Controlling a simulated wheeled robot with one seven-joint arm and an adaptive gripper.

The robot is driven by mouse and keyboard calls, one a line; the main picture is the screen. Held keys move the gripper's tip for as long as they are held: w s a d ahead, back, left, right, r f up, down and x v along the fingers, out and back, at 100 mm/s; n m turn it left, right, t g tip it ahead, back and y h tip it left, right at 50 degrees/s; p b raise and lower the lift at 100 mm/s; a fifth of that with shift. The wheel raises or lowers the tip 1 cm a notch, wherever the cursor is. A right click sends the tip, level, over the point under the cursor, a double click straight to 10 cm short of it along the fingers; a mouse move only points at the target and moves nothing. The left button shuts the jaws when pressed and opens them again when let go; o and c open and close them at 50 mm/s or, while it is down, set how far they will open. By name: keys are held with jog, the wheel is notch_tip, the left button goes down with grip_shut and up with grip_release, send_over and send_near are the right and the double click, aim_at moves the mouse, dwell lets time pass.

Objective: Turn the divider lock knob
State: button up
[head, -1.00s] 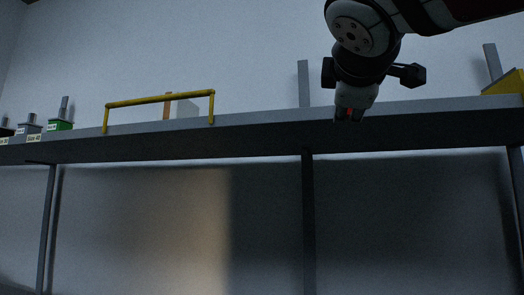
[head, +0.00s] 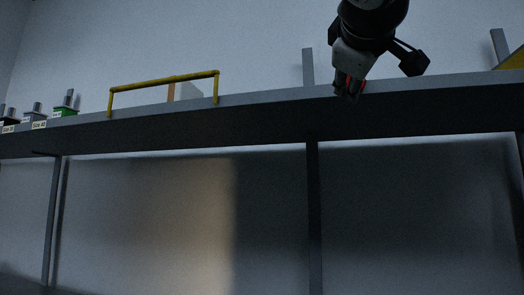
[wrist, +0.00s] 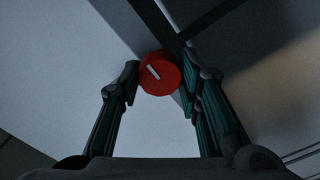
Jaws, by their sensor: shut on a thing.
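The divider lock knob is a red round knob (wrist: 159,75) with a pale slot mark that slants down to the right, in the upper middle of the wrist view. My gripper (wrist: 160,88) is shut on it, one finger at each side of the knob. In the head view my gripper (head: 348,92) points down at the bench's front edge, with a bit of red knob (head: 349,82) showing at the fingertips. Most of the knob is hidden there by the fingers.
The grey bench (head: 260,98) spans the head view, seen from below its top. A yellow rail (head: 165,81) stands left on it. Green (head: 66,111) and grey (head: 33,117) labelled boxes sit far left; a yellow piece (head: 512,62) is far right. Below the bench are legs (head: 314,215).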

jog(key=shift+f, duration=0.1)
jog(key=o, duration=1.1)
jog(key=shift+o, duration=0.2)
jog(key=v, duration=1.2)
